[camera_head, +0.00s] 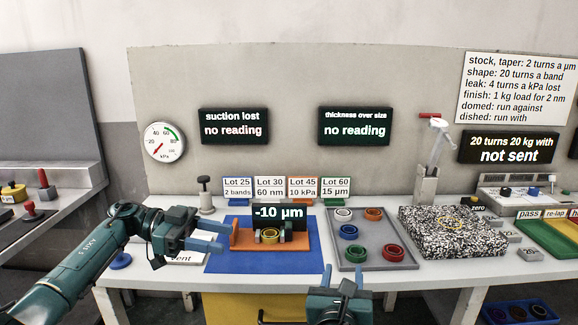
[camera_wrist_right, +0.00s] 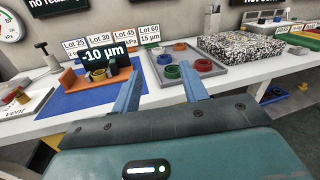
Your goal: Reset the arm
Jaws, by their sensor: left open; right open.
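My left gripper (camera_head: 227,240) is open, its blue fingers pointing right at the left end of an orange fixture (camera_head: 240,242). I see nothing between its fingers; I cannot tell whether a finger touches the fixture. My right gripper (camera_head: 343,273) is open and empty at the front edge of the bench, below the grey tray. Its two fingers also show in the right wrist view (camera_wrist_right: 161,72), spread apart. The fixture holds a yellowish ring (camera_head: 268,236) under a "-10 µm" display (camera_head: 279,213).
The fixture stands on a blue mat (camera_head: 265,262). A grey tray (camera_head: 347,257) holds several coloured rings. A speckled block (camera_head: 450,232) lies right of it. A pump-like bottle (camera_head: 206,195) and lot cards (camera_head: 270,188) stand behind. A yellow drawer (camera_head: 240,305) is below.

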